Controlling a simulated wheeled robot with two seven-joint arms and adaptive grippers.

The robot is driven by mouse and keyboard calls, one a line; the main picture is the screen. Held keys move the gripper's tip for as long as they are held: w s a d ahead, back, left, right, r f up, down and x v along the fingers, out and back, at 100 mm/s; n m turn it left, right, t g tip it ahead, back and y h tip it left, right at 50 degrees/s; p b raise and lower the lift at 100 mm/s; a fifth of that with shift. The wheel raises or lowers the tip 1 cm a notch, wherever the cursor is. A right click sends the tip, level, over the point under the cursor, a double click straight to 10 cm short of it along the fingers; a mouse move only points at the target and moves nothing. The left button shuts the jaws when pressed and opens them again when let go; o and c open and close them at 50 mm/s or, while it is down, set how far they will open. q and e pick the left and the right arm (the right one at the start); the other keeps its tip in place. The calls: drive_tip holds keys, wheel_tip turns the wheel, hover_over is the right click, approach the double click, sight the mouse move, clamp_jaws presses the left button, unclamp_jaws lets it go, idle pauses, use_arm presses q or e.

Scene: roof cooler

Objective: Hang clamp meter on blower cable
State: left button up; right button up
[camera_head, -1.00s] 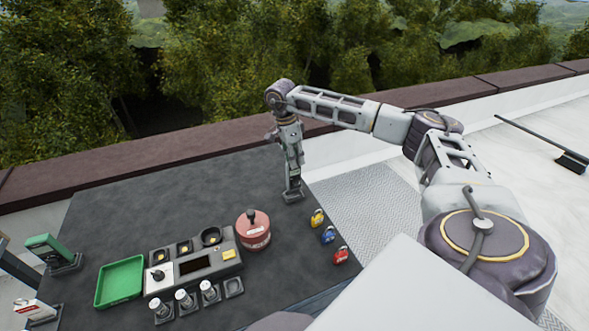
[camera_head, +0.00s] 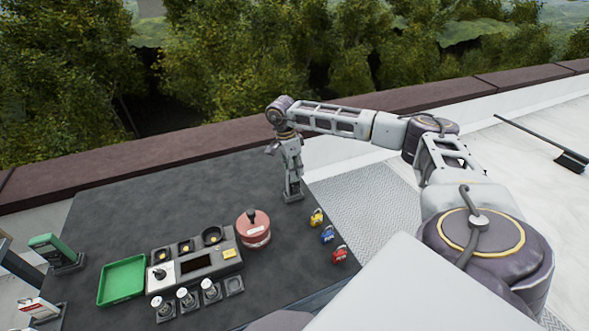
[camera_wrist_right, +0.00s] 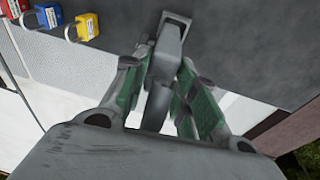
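My right gripper (camera_head: 291,172) points down at the far right part of the dark table. In the right wrist view its two green-padded fingers (camera_wrist_right: 167,62) stand on either side of a tall grey piece with a rectangular foot (camera_wrist_right: 176,20). In the head view the foot (camera_head: 293,196) shows on the table under the gripper. I cannot tell whether the fingers press on this piece, or whether it is the clamp meter or its stand. I cannot make out the blower cable. My left gripper is not in view.
The dark table (camera_head: 130,210) holds a green tray (camera_head: 122,280), a grey control panel (camera_head: 215,262), a red round canister (camera_head: 253,232) and yellow, blue and red padlocks (camera_head: 328,235). A green device (camera_head: 48,246) and a red-and-white one (camera_head: 38,307) stand at left. The table's far middle is clear.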

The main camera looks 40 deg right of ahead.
drive_tip(key=shift+o, duration=1.1)
drive_tip(key=shift+f, duration=0.5)
drive_tip(key=shift+o, duration=0.7)
drive_tip(key=shift+w+d, duration=0.1)
drive_tip(key=shift+w, duration=0.1)
drive_tip(key=shift+s+r, duration=0.15)
drive_tip(key=shift+r, duration=0.2)
drive_tip(key=shift+w+r, duration=0.25)
drive_tip(key=shift+r, duration=0.35)
wheel_tip(320, 180, up, 10)
drive_tip(key=w+a+b, duration=0.1)
drive_tip(key=shift+w+a+r+b, duration=0.15)
drive_tip(key=shift+a+r+b, duration=0.1)
drive_tip(key=shift+b, duration=0.1)
